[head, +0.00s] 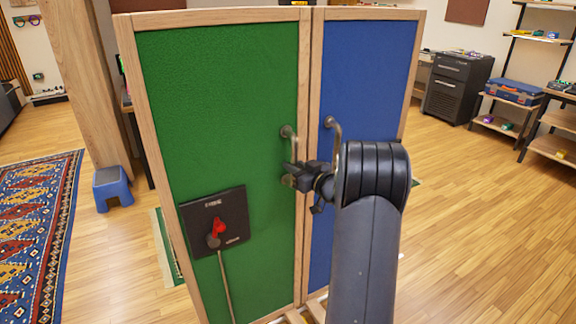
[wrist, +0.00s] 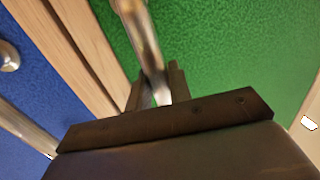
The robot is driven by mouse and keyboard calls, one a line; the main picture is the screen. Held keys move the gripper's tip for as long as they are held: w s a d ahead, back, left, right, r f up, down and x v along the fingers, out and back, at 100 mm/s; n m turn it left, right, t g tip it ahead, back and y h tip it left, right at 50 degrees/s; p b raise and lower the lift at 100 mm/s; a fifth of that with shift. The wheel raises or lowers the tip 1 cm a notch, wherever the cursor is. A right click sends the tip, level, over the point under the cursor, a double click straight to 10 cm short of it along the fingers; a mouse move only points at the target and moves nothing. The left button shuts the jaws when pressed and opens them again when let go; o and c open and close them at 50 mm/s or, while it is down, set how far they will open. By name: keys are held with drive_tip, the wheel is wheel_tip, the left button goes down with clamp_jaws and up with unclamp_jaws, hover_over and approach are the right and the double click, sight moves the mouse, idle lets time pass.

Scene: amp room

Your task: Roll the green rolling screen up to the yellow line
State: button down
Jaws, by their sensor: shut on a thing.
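The green rolling screen (head: 220,100) stands upright in a light wood frame, right in front of me. It also fills the right of the wrist view (wrist: 235,50). Its metal handle (head: 287,131) is near its right edge. My gripper (head: 291,175) is shut on the lower part of this handle. In the wrist view the handle bar (wrist: 138,28) runs down between the jaws (wrist: 156,88). The screen's base is mostly out of view. I see no yellow line in either view.
A blue screen (head: 365,90) with its own handle (head: 333,125) stands close against the green one's right side. A blue stool (head: 113,188) and a patterned rug (head: 35,225) are at the left. Shelves (head: 510,100) and a black cabinet (head: 457,88) stand back right. Wooden floor (head: 480,220) is clear at right.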

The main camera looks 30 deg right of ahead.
drive_tip(key=shift+d, duration=0.25)
drive_tip(key=c, duration=1.3)
unclamp_jaws()
drive_tip(key=shift+d, duration=0.1)
drive_tip(key=shift+c, duration=0.2)
drive_tip(key=s+d, duration=0.2)
drive_tip(key=s, duration=0.8)
drive_tip(key=shift+s+b, duration=0.3)
drive_tip(key=shift+b, duration=0.05)
drive_tip(key=shift+w, duration=0.1)
drive_tip(key=w, duration=0.3)
drive_tip(key=w+a, duration=0.1)
drive_tip(key=w, duration=0.3)
drive_tip(key=w+a, duration=0.1)
drive_tip(key=w, duration=0.2)
drive_tip(key=shift+w+a+p, duration=0.2)
drive_tip(key=shift+w+p, duration=0.15)
drive_tip(key=shift+s+a, duration=0.1)
drive_tip(key=shift+a, duration=0.35)
